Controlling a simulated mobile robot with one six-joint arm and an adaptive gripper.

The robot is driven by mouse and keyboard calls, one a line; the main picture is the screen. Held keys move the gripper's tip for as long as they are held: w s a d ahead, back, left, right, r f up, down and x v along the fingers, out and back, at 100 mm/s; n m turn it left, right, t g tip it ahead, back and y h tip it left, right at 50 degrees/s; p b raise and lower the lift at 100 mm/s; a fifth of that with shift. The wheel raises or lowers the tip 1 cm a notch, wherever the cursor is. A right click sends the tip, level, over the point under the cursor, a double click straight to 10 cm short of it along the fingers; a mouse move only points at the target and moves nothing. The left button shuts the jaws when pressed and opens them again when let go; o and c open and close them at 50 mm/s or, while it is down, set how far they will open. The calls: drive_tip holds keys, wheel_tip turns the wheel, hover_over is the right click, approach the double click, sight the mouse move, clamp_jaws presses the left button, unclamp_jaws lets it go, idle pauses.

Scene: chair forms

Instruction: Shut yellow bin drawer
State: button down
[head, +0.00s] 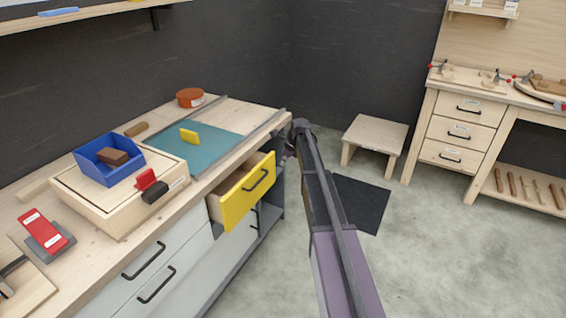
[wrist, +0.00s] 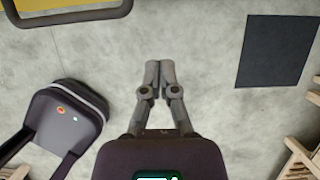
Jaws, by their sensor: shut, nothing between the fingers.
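The yellow-fronted drawer (head: 248,192) stands pulled out from the workbench in the head view, showing its light wooden side. A dark bar handle (head: 257,181) is on its front. In the wrist view, part of the yellow front (wrist: 50,5) and the dark handle (wrist: 70,17) show at the top left. My gripper (wrist: 159,65) is shut and empty over the floor, its fingertips together and apart from the drawer. In the head view my arm reaches up to the right of the drawer, and the fingers cannot be made out.
The workbench (head: 120,240) holds a blue bin (head: 108,158), a teal mat (head: 205,150) and a wooden box (head: 120,200). Grey drawers (head: 150,275) below look shut. A stool (head: 375,135) and dark floor mat (head: 360,203) lie to the right. Open floor surrounds the mat.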

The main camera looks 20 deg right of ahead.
drive_tip(key=s+a+f+t+y+b, duration=0.1)
drive_tip(key=s+a+b, duration=0.2)
drive_tip(key=s+a, duration=0.2)
drive_tip(key=s+a+f+t+y+b, duration=0.1)
drive_tip(key=s+a+b, duration=0.3)
drive_tip(key=s, duration=0.7)
drive_tip(key=shift+s+a+f+t+y, duration=0.35)
drive_tip(key=shift+a+t+y, duration=0.4)
drive_tip(key=shift+a, duration=0.4)
drive_tip(key=shift+w+f, duration=0.1)
drive_tip(key=shift+w, duration=0.05)
